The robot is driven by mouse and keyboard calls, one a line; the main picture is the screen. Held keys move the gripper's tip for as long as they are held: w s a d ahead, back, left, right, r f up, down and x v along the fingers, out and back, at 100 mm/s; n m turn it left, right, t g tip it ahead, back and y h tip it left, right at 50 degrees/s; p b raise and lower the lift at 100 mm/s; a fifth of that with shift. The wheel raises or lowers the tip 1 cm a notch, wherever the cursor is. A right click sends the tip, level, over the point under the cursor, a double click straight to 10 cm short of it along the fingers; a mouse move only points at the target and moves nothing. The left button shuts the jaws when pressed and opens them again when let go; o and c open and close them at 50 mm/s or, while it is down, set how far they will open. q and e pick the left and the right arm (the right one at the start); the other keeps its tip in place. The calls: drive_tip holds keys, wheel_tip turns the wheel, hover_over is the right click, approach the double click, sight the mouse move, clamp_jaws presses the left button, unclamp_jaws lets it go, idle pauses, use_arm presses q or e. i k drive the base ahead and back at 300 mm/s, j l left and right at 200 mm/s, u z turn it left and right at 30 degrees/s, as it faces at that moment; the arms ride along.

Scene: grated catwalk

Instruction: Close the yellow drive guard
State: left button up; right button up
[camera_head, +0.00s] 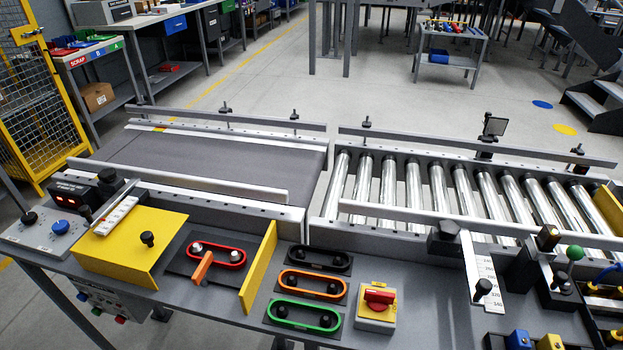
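The yellow drive guard (125,240) is a flat-topped sheet cover with a bent-down front and a black knob (148,239) on top. It sits at the left of the bench front. To its right the drive is uncovered: a red belt (217,249) runs around two pulleys on a dark plate, with an orange lever (202,267) beside it. A separate upright yellow panel (259,268) stands right of the drive, with a gap between it and the guard. Neither of my grippers is in view.
Black, orange (313,285) and green belts lie right of the panel, beside a red rotary switch (378,299). A control box with a red display (88,198) and a white strip (116,215) are at left. The conveyor (220,165) and rollers (440,187) lie behind.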

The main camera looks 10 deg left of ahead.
sight(127, 253)
drive_tip(key=k+u, duration=0.2)
drive_tip(key=u, duration=1.15)
drive_tip(key=i+j, duration=0.15)
drive_tip(key=j, duration=0.2)
drive_tip(key=i+j+z, duration=0.1)
drive_tip(key=j, duration=0.25)
drive_tip(key=i+j, duration=0.2)
drive_tip(key=j, duration=0.15)
drive_tip(key=i+j+z, duration=0.1)
drive_tip(key=j, duration=0.2)
drive_tip(key=i+j, duration=0.2)
drive_tip(key=j, duration=0.2)
drive_tip(key=i+j+z, duration=0.1)
drive_tip(key=j, duration=0.25)
drive_tip(key=i, duration=0.05)
